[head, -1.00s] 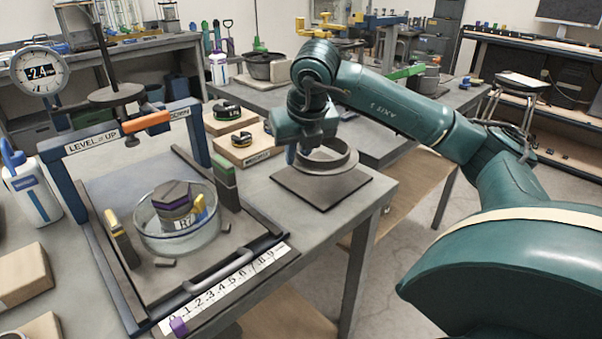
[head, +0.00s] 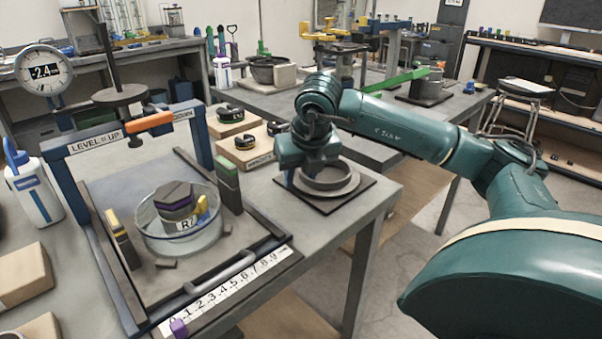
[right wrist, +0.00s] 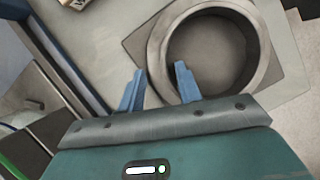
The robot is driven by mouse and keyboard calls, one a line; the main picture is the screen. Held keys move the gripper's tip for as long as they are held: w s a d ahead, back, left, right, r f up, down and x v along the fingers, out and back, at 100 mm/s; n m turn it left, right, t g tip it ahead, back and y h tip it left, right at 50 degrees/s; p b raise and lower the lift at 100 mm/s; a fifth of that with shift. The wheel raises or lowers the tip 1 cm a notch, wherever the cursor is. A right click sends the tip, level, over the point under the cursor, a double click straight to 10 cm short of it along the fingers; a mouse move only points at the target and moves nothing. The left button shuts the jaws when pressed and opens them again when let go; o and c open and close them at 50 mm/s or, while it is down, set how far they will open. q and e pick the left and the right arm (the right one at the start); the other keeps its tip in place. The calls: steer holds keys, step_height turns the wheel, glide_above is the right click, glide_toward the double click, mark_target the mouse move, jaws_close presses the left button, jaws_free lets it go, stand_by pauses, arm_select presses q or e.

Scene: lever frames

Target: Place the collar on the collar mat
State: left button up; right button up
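The collar (head: 345,190), a grey ring, lies flat on the dark square collar mat (head: 363,187) at the near table's right corner. In the right wrist view the collar (right wrist: 258,60) appears within the mat's outline (right wrist: 290,70). My right gripper (head: 305,178) is at the collar's left side. In the right wrist view its blue fingers (right wrist: 160,80) stand apart, one outside the ring and one over its opening, with the ring wall between them. Slight gaps show beside the wall, so the gripper looks open. My left gripper is not in view.
Left of the mat stands a blue lever frame (head: 120,135) with a glass dish (head: 150,235) holding a dark hexagonal block. Wooden blocks with black clamps (head: 245,150) sit behind. A white bottle (head: 37,190) stands at the left.

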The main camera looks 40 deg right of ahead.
steer(key=shift+o, duration=0.2)
steer(key=shift+s+r, duration=0.1)
steer(key=shift+r, duration=0.45)
arm_select(q)
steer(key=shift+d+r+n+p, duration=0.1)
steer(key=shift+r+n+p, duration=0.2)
steer(key=shift+p, duration=0.75)
arm_select(e)
steer(key=v, duration=1.1)
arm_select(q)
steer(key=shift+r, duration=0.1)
arm_select(e)
steer(key=shift+s, duration=0.1)
